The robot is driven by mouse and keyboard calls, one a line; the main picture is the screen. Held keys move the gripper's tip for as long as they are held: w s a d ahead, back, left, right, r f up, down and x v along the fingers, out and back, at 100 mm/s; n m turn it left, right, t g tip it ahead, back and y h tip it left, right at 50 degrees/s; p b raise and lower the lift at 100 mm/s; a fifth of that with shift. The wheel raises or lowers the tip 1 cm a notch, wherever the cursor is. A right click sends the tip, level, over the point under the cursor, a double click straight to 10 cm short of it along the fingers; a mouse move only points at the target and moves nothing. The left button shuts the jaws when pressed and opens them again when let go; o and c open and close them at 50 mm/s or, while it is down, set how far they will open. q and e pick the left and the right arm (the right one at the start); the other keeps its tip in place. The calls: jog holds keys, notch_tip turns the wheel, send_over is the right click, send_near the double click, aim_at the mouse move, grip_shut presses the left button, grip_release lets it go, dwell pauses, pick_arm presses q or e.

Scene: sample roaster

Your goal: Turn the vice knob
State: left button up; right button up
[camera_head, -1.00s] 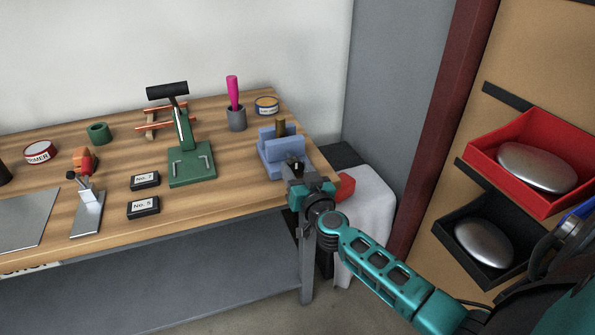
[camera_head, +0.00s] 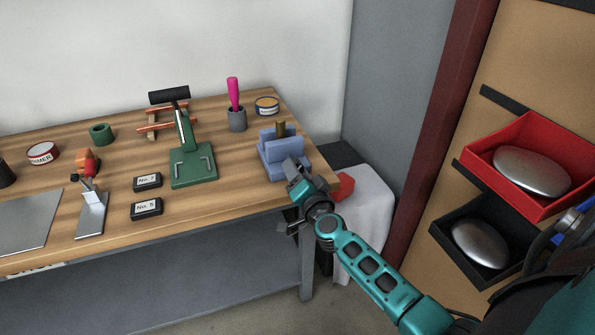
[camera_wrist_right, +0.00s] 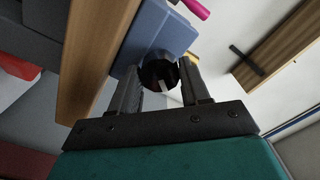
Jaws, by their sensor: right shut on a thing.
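The blue vice (camera_head: 282,153) stands at the right front corner of the wooden workbench. In the right wrist view its blue body (camera_wrist_right: 150,35) fills the upper middle. The round black vice knob (camera_wrist_right: 158,72) has a pale mark on its face and sits between the fingers. My right gripper (camera_head: 293,172) reaches the vice's front and is shut on the knob. In the right wrist view the fingers (camera_wrist_right: 157,84) lie on either side of the knob. In the head view the gripper mostly hides the knob. My left gripper is not in view.
On the workbench (camera_head: 240,185) stand a green press (camera_head: 192,165), a grey cup (camera_head: 237,119) with a pink-handled tool, and black number blocks (camera_head: 146,209). A red object (camera_head: 344,186) lies on a white-covered stand (camera_head: 368,215) to the right. Red and black bins hang further right.

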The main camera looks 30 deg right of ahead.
jog(key=m, duration=0.5)
jog(key=shift+m, duration=0.3)
jog(key=m+b, duration=0.1)
jog(key=m, duration=0.4)
jog(key=shift+m, duration=0.3)
jog(key=m, duration=0.5)
jog(key=shift+b, duration=0.3)
jog(key=shift+m, duration=2.5)
jog(key=o, duration=1.1)
jog(key=shift+c, duration=0.2)
